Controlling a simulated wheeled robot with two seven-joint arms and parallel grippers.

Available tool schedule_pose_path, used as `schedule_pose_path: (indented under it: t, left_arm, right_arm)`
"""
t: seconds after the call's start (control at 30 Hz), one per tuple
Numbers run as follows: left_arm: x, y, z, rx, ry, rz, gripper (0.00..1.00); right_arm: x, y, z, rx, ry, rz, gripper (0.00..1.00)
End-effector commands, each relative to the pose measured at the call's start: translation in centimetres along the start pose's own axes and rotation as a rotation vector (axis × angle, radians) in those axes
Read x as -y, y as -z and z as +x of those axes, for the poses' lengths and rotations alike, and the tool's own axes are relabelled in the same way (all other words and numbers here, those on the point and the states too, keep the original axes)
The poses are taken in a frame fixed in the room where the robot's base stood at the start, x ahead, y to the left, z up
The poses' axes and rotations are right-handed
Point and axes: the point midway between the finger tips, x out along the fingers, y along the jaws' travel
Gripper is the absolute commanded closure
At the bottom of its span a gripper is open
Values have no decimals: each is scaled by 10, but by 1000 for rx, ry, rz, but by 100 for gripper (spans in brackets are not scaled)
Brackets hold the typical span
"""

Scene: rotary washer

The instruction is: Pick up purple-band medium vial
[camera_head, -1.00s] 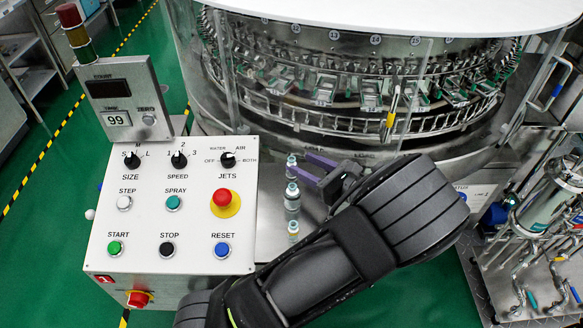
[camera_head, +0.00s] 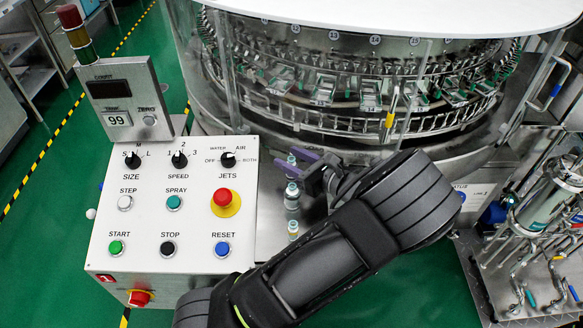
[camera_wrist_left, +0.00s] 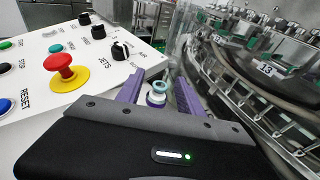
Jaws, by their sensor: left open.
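Several small vials stand upright in a row on the steel shelf beside the control panel. My left gripper (camera_head: 301,163) has purple fingers, open, pointing left at the far vial. My right gripper is not in view.
The control panel (camera_head: 150,225) with knobs and a red stop button (camera_head: 222,196) is close left of the vials. The rotary washer (camera_head: 330,85) with its clear guard stands behind. A pipe rig (camera_head: 545,215) is at the right.

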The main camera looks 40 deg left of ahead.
Motion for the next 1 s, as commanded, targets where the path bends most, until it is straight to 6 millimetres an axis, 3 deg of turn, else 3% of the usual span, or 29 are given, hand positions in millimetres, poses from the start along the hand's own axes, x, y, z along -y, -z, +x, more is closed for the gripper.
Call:
schedule_pose_path:
  t: [0.17, 0.7, 1.0]
  left_arm:
    - [0, 0, 0, 0, 0, 0, 57]
    - [0, 0, 0, 0, 0, 0, 100]
    - [0, 0, 0, 0, 0, 0, 100]
  right_arm:
    - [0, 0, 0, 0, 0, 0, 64]
    - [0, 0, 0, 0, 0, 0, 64]
    - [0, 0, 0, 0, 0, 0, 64]
